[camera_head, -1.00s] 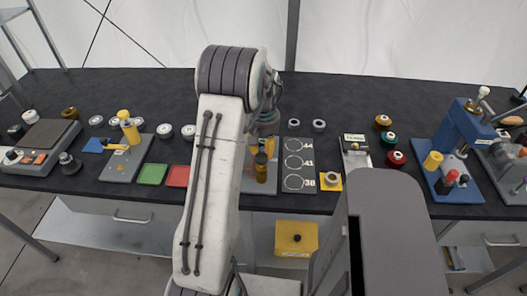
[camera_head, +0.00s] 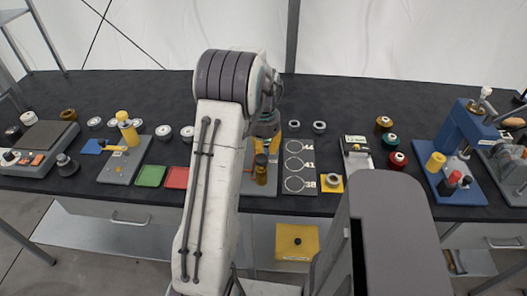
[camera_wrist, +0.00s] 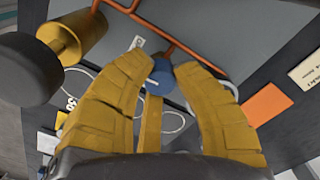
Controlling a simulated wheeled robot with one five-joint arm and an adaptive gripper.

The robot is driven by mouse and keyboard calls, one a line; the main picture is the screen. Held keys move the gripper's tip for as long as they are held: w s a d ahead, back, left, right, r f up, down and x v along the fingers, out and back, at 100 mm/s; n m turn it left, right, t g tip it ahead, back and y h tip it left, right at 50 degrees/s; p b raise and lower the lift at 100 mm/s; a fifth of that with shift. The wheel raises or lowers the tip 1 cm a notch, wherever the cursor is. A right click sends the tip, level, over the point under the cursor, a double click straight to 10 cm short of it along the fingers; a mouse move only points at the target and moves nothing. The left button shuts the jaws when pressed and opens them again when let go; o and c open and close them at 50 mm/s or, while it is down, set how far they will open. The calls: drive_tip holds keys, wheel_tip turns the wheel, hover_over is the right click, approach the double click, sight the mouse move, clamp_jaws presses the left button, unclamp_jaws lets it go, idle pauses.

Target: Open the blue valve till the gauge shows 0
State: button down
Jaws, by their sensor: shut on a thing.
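The blue valve (camera_wrist: 159,77), a small blue knob with a white mark, shows in the wrist view between my fingertips. My gripper (camera_wrist: 164,66) has its yellow fingers closed in on the valve from both sides. A narrow yellow bar (camera_wrist: 150,122) lies between the fingers, below the valve in the picture. In the head view my arm hides most of the gripper and the valve. I cannot make out a gauge face or its reading in either view.
A copper pipe (camera_wrist: 178,44) runs beside the valve on a grey plate. A yellow cylinder (camera_wrist: 76,36) and a dark round part (camera_wrist: 25,70) stand close on the left. An orange patch (camera_wrist: 266,103) lies right. The black table (camera_head: 330,95) is clear at the back.

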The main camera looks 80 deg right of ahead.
drive_tip(key=shift+a+f+m, duration=0.1)
drive_tip(key=shift+m, duration=0.3)
drive_tip(key=c, duration=0.9)
unclamp_jaws()
drive_tip(key=shift+c, duration=0.2)
wheel_tip(320, 180, up, 12)
idle(0.3)
idle(0.4)
